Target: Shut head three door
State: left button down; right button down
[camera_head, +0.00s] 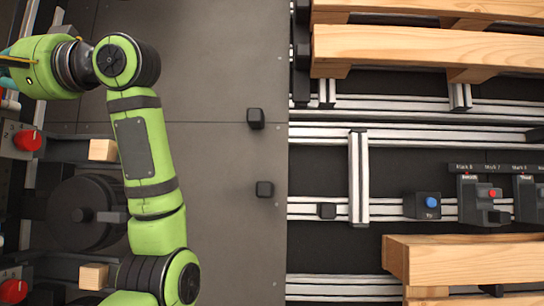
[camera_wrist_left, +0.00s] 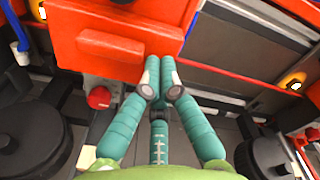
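In the left wrist view, an orange-red door-like panel (camera_wrist_left: 120,18) fills the upper left; I cannot read a head number on it. My left gripper (camera_wrist_left: 159,63) has teal fingers drawn together, with the tips overlapping the panel's lower edge in the picture. I see nothing between the tips and cannot tell whether they touch the panel. In the head view my green left arm bends off the left edge, where only a bit of the teal gripper shows. My right gripper is in neither view.
In the head view, red knobs (camera_head: 28,140) and a black round housing (camera_head: 84,214) line the left side. Wooden pallets (camera_head: 420,46) and rails stand at right, with a blue button (camera_head: 431,202).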

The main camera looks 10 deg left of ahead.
pick_arm(q)
jog(key=w+d, duration=0.1)
jog(key=d, duration=0.7)
jog(key=shift+d, duration=0.2)
dwell(0.8)
